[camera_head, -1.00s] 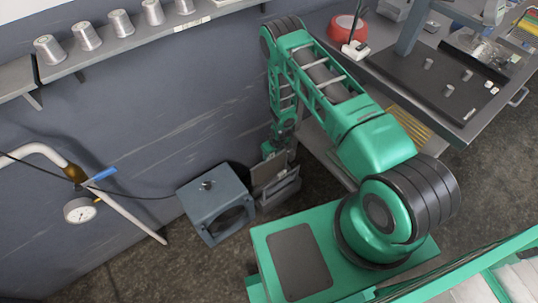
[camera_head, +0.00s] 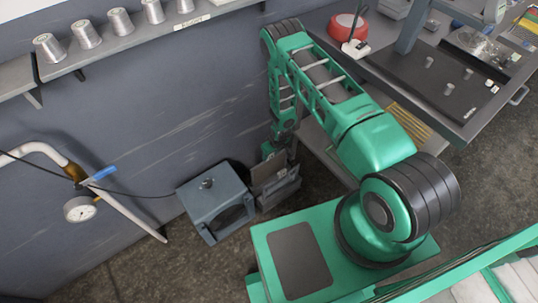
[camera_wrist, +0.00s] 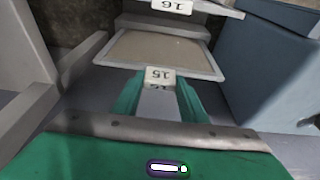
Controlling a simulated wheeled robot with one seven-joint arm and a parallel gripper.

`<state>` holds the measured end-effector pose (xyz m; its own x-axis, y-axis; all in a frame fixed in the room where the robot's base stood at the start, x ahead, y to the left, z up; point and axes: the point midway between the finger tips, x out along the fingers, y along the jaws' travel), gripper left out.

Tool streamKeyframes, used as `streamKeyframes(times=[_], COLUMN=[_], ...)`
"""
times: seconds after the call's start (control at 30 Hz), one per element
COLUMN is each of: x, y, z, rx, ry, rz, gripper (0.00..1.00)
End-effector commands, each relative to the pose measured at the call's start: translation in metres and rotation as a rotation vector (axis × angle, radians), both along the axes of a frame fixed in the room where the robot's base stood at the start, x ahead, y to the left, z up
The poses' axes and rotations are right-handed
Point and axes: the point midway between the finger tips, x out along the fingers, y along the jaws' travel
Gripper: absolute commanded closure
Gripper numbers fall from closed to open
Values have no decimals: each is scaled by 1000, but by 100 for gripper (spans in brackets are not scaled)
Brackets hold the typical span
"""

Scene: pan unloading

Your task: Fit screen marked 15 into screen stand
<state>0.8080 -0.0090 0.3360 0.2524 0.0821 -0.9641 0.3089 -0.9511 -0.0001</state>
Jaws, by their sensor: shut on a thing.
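The screen marked 15 (camera_wrist: 160,48) is a tan panel in a pale grey frame, and its white tag reads 15 in the wrist view. My gripper (camera_wrist: 158,98) has its green fingers on either side of the tag and is shut on the screen. In the head view the screen (camera_head: 268,178) is upright at the grey screen stand (camera_head: 282,194), below my gripper (camera_head: 273,152). Grey stand parts (camera_wrist: 35,118) also show at left in the wrist view. I cannot tell how deep the screen sits in the stand.
A tag reading 16 (camera_wrist: 171,6) is on a grey part beyond the screen. A blue-grey box (camera_head: 212,198) with an opening stands close left of the stand. The wall is behind, with a pipe and gauge (camera_head: 80,209) at left. A workbench (camera_head: 425,85) is at right.

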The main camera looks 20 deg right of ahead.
Motion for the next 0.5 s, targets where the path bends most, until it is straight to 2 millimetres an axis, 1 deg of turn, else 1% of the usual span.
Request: streamKeyframes(times=[0.5], x=[0], y=[0], z=[-6], rx=[0], ry=[0], rz=[0], gripper=[85])
